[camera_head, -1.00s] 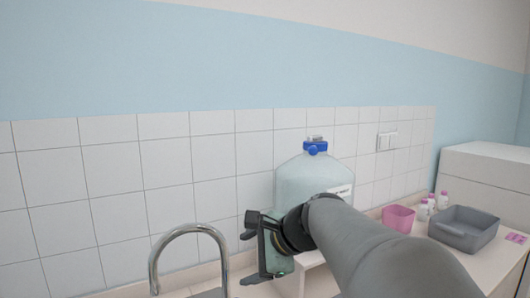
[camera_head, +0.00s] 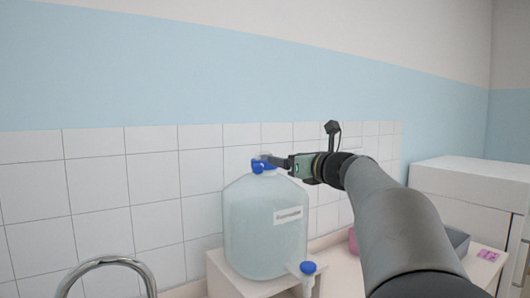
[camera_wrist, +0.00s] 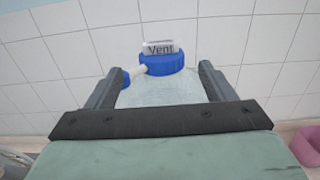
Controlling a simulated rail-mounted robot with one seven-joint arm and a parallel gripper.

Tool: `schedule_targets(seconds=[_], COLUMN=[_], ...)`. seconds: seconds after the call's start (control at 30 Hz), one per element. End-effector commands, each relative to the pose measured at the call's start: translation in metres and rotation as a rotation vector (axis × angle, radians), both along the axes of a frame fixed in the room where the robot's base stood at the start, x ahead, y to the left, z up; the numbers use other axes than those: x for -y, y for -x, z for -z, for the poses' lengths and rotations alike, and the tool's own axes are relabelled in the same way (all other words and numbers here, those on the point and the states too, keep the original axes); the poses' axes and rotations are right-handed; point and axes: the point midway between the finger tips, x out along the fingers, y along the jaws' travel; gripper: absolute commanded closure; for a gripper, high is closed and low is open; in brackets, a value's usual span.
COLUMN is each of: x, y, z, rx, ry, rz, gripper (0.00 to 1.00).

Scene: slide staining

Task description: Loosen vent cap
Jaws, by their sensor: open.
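A large clear carboy (camera_head: 262,222) with a white label stands near the tiled wall. Its blue cap (camera_head: 262,166) is at the top, partly hidden by my gripper in the head view. In the wrist view the blue cap (camera_wrist: 165,64) sits ahead between my finger lines, with a tag reading "Vent" (camera_wrist: 160,48) above it. A short white stem with a small blue end (camera_wrist: 125,79) sticks out at its left. My gripper (camera_head: 272,161) is open at cap height, reaching in from the right. The fingers (camera_wrist: 160,72) flank the cap; contact cannot be told.
The carboy stands on a white raised stand (camera_head: 228,275); its blue-knobbed spigot (camera_head: 307,268) is low at the front. A curved faucet (camera_head: 105,262) is at lower left. A grey basin (camera_head: 457,240) and a pink container (camera_head: 352,240) are on the right, partly behind my arm.

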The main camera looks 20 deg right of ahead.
Motion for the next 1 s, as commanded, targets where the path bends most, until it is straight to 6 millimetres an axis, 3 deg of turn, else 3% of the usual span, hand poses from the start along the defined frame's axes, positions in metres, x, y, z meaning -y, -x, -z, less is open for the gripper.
schedule_targets(seconds=[0.2,0.4,0.6,0.87,0.9,1.0], x=[-0.008,-0.014,-0.016,-0.016,-0.016,-0.016], y=[-0.049,-0.080,-0.095,-0.096,-0.096,-0.096], z=[-0.002,-0.002,0.000,0.001,0.001,0.000], rx=[-0.001,-0.001,-0.001,-0.001,-0.001,-0.001], ry=[-0.001,0.001,0.002,0.002,0.002,0.002], rz=[-0.003,-0.003,-0.001,-0.001,-0.001,-0.001], gripper=[0.24,0.24,0.24,0.24,0.26,0.54])
